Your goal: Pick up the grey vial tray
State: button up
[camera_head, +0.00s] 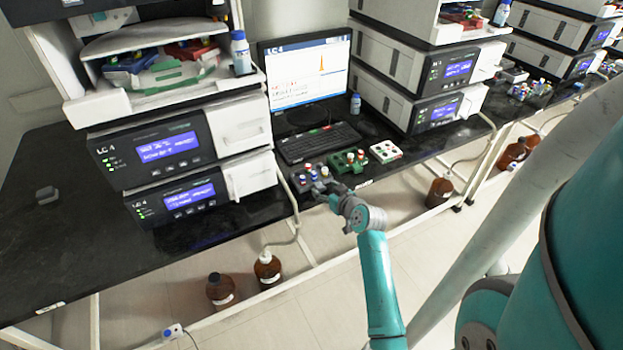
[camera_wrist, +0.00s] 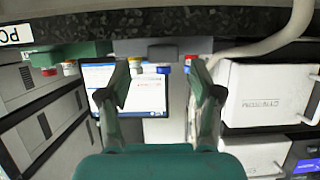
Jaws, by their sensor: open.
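The grey vial tray (camera_head: 305,188) stands near the front edge of the black bench, left of the green tray, with several coloured-cap vials in it. My gripper (camera_head: 328,194) is at its front right side in the head view, partly covering it. In the wrist view, which is upside down, the grey tray (camera_wrist: 165,46) shows beyond and between the fingertips, with white, red and blue caps. My gripper (camera_wrist: 158,88) is open there, with nothing between its fingers. Whether a finger touches the tray cannot be told.
A green vial tray (camera_head: 348,162) is just right of the grey one, and a white tray (camera_head: 385,152) is further right. A keyboard (camera_head: 318,143) and monitor (camera_head: 306,75) stand behind. Stacked instruments (camera_head: 160,155) rise to the left. A pale tube (camera_head: 292,205) hangs over the bench edge.

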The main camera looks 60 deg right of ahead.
aim_at(321, 187)
jog(key=shift+x, duration=1.9)
jog(key=shift+w+a, duration=0.1)
jog(key=shift+a, duration=0.05)
grip_shut()
